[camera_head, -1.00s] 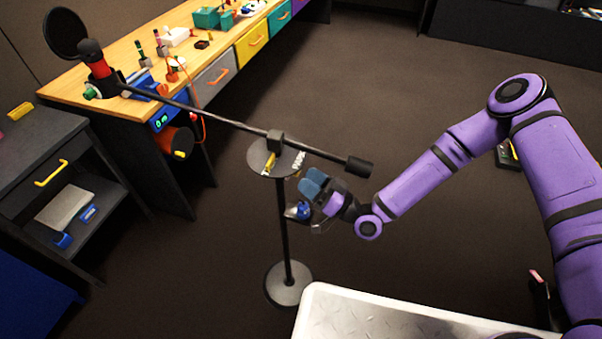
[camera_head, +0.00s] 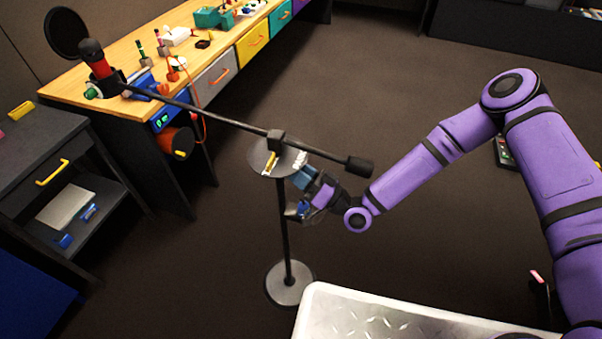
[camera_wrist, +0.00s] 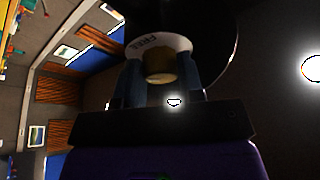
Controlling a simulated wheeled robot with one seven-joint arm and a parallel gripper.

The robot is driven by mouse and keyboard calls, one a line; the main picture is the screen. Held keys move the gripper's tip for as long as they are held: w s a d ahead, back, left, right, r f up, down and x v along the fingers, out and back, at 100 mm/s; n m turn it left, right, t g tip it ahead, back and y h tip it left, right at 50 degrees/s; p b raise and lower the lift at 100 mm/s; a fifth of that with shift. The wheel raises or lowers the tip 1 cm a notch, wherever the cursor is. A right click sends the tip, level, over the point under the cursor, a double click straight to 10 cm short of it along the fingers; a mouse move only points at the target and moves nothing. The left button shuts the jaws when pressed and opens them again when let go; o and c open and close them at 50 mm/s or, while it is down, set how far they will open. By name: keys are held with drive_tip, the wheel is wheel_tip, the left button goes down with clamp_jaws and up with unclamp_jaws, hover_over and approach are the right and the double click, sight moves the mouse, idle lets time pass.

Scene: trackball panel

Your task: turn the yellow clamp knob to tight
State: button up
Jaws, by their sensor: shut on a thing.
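The yellow clamp knob (camera_wrist: 160,66) shows in the wrist view as a dull yellow round end between my two blue fingers. My gripper (camera_wrist: 160,78) is shut on it. Behind the knob is a white label ring (camera_wrist: 150,42) with lettering that looks like "FREE". In the head view my gripper (camera_head: 303,177) is at the lower right edge of the grey disc (camera_head: 258,154) on the microphone stand. A narrow yellow piece (camera_head: 270,163) shows on the disc; I cannot tell whether it is part of the knob. The gripped part is hidden in the head view.
The stand's dark boom (camera_head: 220,118) runs from the microphone (camera_head: 92,50) to a counterweight (camera_head: 359,167) just above my wrist. The stand's round base (camera_head: 289,284) is on the floor. A wooden workbench (camera_head: 125,55) is at upper left.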

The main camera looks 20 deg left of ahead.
drive_tip(key=shift+n, duration=0.3)
drive_tip(key=n+g, duration=0.1)
drive_tip(key=n, duration=0.2)
drive_tip(key=n+g, duration=0.2)
drive_tip(key=n, duration=0.1)
drive_tip(key=n+g+y, duration=0.1)
drive_tip(key=n, duration=0.2)
drive_tip(key=shift+w+f+g, duration=0.15)
drive_tip(key=shift+w+g, duration=0.1)
drive_tip(key=shift+g, duration=0.15)
drive_tip(key=shift+w+d+n+g+h, duration=0.1)
drive_tip(key=shift+n+g+h, duration=0.15)
drive_tip(key=shift+n+g, duration=1.05)
drive_tip(key=shift+w+a+n+g+h, duration=0.1)
drive_tip(key=shift+n+g+h, duration=0.2)
drive_tip(key=shift+n, duration=1.85)
drive_tip(key=shift+w+d+n+g+h, duration=0.1)
drive_tip(key=shift+n+g+h, duration=0.15)
drive_tip(key=shift+n+g, duration=1.05)
drive_tip(key=shift+n+t, duration=0.3)
drive_tip(key=shift+n, duration=0.35)
drive_tip(key=o, duration=0.9)
drive_tip(key=shift+o, duration=0.2)
drive_tip(key=shift+r, duration=0.2)
